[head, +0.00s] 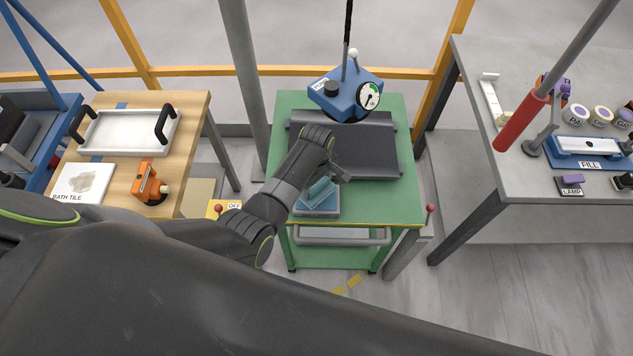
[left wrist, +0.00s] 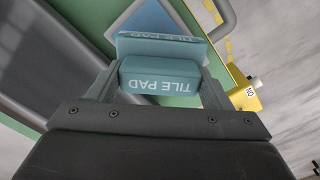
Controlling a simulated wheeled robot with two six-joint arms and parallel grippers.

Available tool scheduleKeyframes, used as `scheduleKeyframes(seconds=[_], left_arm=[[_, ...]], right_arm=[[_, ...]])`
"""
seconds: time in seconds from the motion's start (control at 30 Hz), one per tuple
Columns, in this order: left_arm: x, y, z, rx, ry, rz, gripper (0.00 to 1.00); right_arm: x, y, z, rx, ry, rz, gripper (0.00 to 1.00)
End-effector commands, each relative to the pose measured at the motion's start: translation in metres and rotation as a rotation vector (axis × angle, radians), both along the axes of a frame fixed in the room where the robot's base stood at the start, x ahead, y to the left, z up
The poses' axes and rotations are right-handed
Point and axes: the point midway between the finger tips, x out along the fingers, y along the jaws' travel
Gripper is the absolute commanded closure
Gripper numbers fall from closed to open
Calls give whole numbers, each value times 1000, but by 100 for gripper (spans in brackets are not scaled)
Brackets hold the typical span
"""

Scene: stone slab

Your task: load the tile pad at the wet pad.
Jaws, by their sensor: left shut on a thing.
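My left gripper (head: 333,176) is over the green cart (head: 385,213). It is shut on a teal block lettered TILE PAD (left wrist: 160,76), held between its fingers in the left wrist view. A second teal face with the same lettering (left wrist: 162,46) shows just beyond it; I cannot tell if it is part of the same pad. In the head view the teal pad (head: 318,190) is just above or touching a blue block (head: 317,208) near the cart's front edge. I see no lettering that names the wet pad. My right gripper is not in view.
A dark slab (head: 385,150) and a blue box with a gauge (head: 345,95) are farther back on the cart. A wooden table at left holds a white tray (head: 130,133) and a bath tile (head: 82,181). A grey table (head: 500,185) stands at right.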

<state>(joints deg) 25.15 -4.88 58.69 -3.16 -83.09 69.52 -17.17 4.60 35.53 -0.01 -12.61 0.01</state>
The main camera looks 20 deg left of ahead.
Motion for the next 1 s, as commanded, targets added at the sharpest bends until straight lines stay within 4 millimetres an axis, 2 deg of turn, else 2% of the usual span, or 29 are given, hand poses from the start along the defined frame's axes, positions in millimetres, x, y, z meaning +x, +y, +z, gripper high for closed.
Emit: scheduleKeyframes(seconds=[0.2,0.5,1.0], left_arm=[[0,0,20,0,-1,0,46],[0,0,38,0,-2,0,46],[0,0,41,0,-1,0,46]], right_arm=[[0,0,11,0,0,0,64],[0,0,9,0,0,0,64],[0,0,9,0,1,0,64]])
